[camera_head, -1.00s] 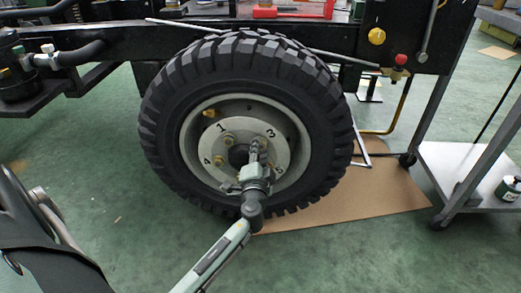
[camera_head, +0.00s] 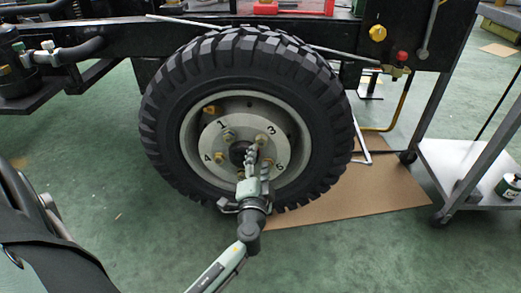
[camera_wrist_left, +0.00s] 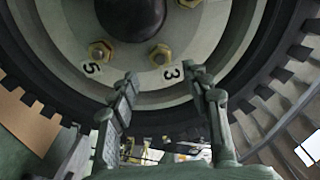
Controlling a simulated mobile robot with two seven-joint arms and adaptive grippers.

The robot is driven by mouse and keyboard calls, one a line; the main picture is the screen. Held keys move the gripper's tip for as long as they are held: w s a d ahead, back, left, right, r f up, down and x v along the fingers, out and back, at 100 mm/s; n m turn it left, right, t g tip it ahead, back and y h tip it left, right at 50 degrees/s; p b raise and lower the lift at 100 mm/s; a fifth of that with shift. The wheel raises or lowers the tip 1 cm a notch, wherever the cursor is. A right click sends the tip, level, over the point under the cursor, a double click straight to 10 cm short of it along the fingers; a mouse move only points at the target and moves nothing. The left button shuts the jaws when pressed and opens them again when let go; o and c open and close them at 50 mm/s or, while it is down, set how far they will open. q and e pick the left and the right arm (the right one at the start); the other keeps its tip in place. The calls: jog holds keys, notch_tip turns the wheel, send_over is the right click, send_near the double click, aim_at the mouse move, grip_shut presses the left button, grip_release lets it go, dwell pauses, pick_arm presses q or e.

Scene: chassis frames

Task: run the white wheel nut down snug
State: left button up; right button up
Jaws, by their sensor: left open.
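The black-tyred wheel (camera_head: 165,120) has a pale hub disc with the numbers 1, 3, 4 and 5 readable. I cannot pick out a white nut for certain; the nut by number 3 (camera_head: 262,139) and the one by number 5 (camera_head: 268,163) look brass-coloured. In the left wrist view, brass nuts sit by number 3 (camera_wrist_left: 160,54) and number 5 (camera_wrist_left: 99,52). My left gripper (camera_head: 257,160) is in front of the lower hub, and its fingers cover part of the disc. In its wrist view, the left gripper (camera_wrist_left: 160,76) is open and empty, its fingertips below these nuts. My right gripper is out of view.
A brown cardboard sheet (camera_head: 365,192) lies on the green floor under the wheel's right side. A grey trolley (camera_head: 470,165) stands at the right. A thin metal bar (camera_head: 335,54) crosses above the tyre. The floor at lower right is clear.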

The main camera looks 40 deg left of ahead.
pick_arm(q)
jog(key=v, duration=0.5)
jog(key=shift+s+d, duration=0.2)
jog(key=shift+s, duration=0.1)
